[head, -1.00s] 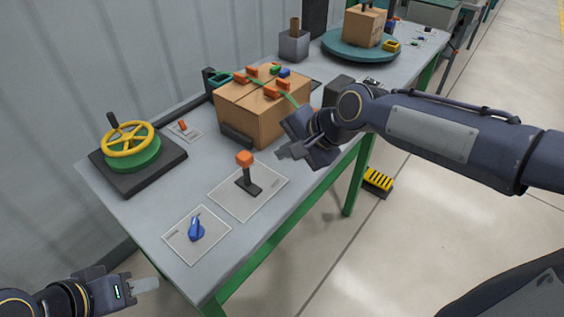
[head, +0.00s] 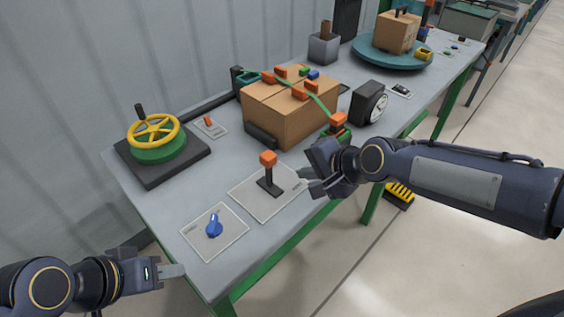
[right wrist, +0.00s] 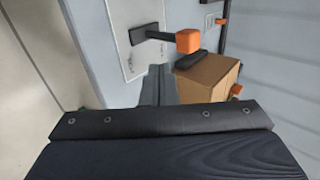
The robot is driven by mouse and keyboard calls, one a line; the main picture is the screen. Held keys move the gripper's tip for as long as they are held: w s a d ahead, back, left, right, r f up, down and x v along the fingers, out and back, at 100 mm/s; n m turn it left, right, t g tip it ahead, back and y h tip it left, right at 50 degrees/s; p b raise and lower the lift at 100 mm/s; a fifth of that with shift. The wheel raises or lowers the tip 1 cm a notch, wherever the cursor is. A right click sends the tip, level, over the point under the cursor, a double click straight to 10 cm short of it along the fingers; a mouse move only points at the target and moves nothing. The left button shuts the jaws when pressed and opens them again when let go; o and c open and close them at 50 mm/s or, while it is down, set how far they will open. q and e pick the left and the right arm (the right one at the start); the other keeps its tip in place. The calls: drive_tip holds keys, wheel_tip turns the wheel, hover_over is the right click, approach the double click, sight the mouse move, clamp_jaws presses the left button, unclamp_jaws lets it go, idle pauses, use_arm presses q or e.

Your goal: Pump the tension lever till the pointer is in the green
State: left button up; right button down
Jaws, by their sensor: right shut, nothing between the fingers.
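A lever with an orange knob (head: 268,159) and dark stem stands upright on a pale plate (head: 250,205) near the table's front edge. The knob also shows in the right wrist view (right wrist: 188,42). A second orange-topped handle (head: 338,120) stands beside the strapped box, partly hidden by my right arm. A black gauge (head: 374,104) with a round white dial stands behind it; its pointer and green zone are too small to read. My right gripper (head: 304,180) is shut and empty, just right of the first lever and apart from it. My left gripper (head: 174,271) is off the table's left front corner.
A blue knob (head: 214,226) on a plate is at the front left. A yellow handwheel (head: 153,132) stands behind it. The cardboard box (head: 285,112) with a green strap fills the middle. A turntable (head: 376,58) is farther back.

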sight(264, 153)
drive_tip(key=shift+w+a+f+p, duration=0.25)
drive_tip(key=shift+w+a+f, duration=0.3)
drive_tip(key=shift+w+a, duration=0.35)
drive_tip(key=shift+w+a+f+p, duration=0.2)
drive_tip(key=shift+w+a+f, duration=0.3)
drive_tip(key=shift+w+a, duration=0.35)
drive_tip(key=shift+w+a+f+p, duration=0.25)
drive_tip(key=shift+w+a+f, duration=0.3)
drive_tip(key=shift+w+a, duration=0.35)
drive_tip(key=shift+w+a+r+p, duration=0.25)
drive_tip(key=shift+r+p, duration=0.1)
drive_tip(key=shift+p, duration=0.4)
drive_tip(key=w+a+g+h+p, duration=0.1)
drive_tip(key=p, duration=0.2)
drive_tip(key=w+a+g+h+p, duration=0.1)
drive_tip(key=p, duration=0.2)
drive_tip(key=shift+w+a+r, duration=0.25)
drive_tip(key=shift+a+r, duration=0.1)
drive_tip(key=shift+a, duration=0.05)
drive_tip(key=shift+w+a+f+g+h, duration=0.15)
drive_tip(key=shift+w+a+g+h, duration=0.1)
drive_tip(key=shift+g+h, duration=0.15)
drive_tip(key=shift+w+a+f, duration=0.15)
drive_tip(key=shift+w+a, duration=0.55)
drive_tip(key=shift+w, duration=0.1)
drive_tip(key=shift+a, duration=0.1)
